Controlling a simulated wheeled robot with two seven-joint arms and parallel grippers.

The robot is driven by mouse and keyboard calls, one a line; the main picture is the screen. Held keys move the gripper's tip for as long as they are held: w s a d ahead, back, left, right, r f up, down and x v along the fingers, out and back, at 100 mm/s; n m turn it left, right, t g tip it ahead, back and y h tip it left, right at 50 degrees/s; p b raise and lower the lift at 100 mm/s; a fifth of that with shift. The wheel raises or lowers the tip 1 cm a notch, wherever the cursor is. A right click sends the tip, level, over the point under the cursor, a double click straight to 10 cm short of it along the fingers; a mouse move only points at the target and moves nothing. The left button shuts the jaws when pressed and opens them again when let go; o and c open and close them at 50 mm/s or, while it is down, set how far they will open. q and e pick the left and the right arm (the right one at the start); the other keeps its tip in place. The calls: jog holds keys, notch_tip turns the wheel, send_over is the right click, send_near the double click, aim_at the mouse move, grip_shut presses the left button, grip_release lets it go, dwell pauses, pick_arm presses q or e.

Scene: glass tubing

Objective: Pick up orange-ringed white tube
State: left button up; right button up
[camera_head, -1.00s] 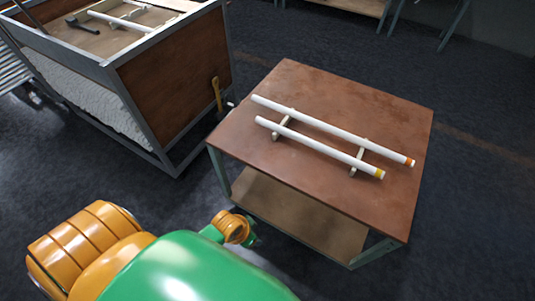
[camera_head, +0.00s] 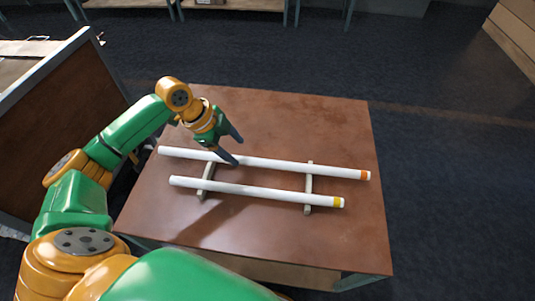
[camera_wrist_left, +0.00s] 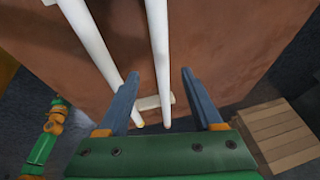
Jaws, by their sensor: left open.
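The orange-ringed white tube (camera_head: 285,168) lies across two small supports on the brown table, its ring at the right end. The yellow-ringed tube (camera_head: 255,191) lies parallel on the near side. My left gripper (camera_head: 235,148) is open and empty above the left part of the orange-ringed tube, pointing down at it. In the left wrist view, that tube (camera_wrist_left: 159,50) runs between the open fingers (camera_wrist_left: 160,72), and the yellow-ringed tube (camera_wrist_left: 95,42) passes left of them. The orange ring cannot be made out there. My right gripper is not clearly seen.
The tabletop (camera_head: 330,120) is bare beyond and right of the tubes. The supports (camera_head: 309,186) hold both tubes off the table. A large brown-sided crate (camera_head: 50,125) stands left of the table. A wooden box (camera_head: 512,45) is at far right.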

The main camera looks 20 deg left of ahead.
aim_at(247, 159)
pick_arm(q)
jog(key=x, duration=0.6)
jog(key=shift+a+b, duration=0.15)
jog(key=shift+b, duration=0.15)
jog(key=shift+w+f, duration=0.2)
jog(key=shift+s, duration=0.1)
grip_shut()
